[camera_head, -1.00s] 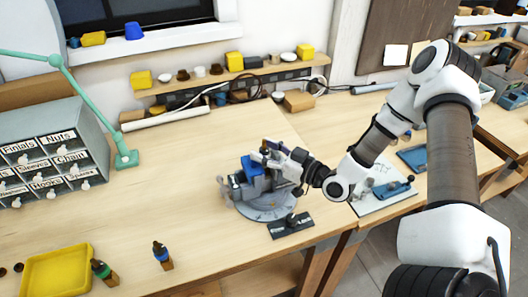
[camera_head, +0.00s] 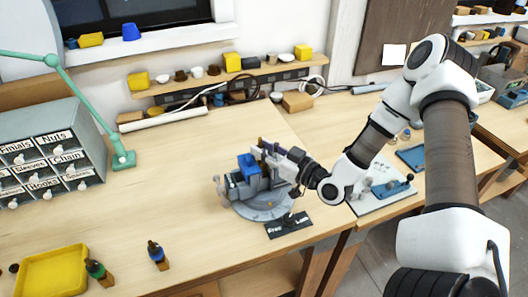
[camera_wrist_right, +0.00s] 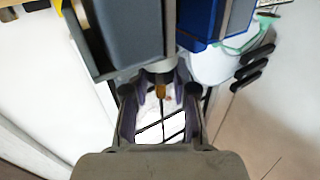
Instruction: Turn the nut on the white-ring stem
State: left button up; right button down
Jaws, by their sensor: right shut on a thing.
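My right gripper (camera_head: 264,153) reaches in from the right to the top of a grey and blue vise (camera_head: 248,190) on the bench. In the right wrist view, my right gripper (camera_wrist_right: 160,92) has its two fingers around a small brass-coloured piece (camera_wrist_right: 160,90) below the vise's grey jaw (camera_wrist_right: 130,35). The gripper is shut on this piece, which appears to be the nut on the stem. My left gripper is not in view.
A dark lettered plate (camera_head: 288,225) lies in front of the vise. A yellow tray (camera_head: 50,272) and two small bottles stand at the front left. A labelled drawer cabinet (camera_head: 45,150) and a green lamp arm (camera_head: 90,105) are at the left. The bench between is clear.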

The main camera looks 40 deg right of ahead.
jog(key=m+h+b, duration=0.1)
jog(key=h+b, duration=0.2)
jog(key=m+h+b, duration=0.2)
jog(key=b, duration=0.1)
jog(key=a+m+h+b, duration=0.1)
jog(key=m+h+b, duration=0.1)
jog(key=h+b, duration=0.1)
jog(key=shift+f+h, duration=0.25)
jog(key=shift+h, duration=0.05)
jog(key=m+h+b, duration=0.1)
jog(key=m+h, duration=0.1)
jog(key=shift+r+h, duration=0.2)
jog(key=shift+h, duration=0.2)
jog(key=shift+w+r+m+g+h, duration=0.1)
jog(key=shift+m+g+h, duration=1.1)
jog(key=shift+h, duration=0.6)
jog(key=shift+m+h, duration=0.3)
jog(key=c, duration=0.9)
grip_release()
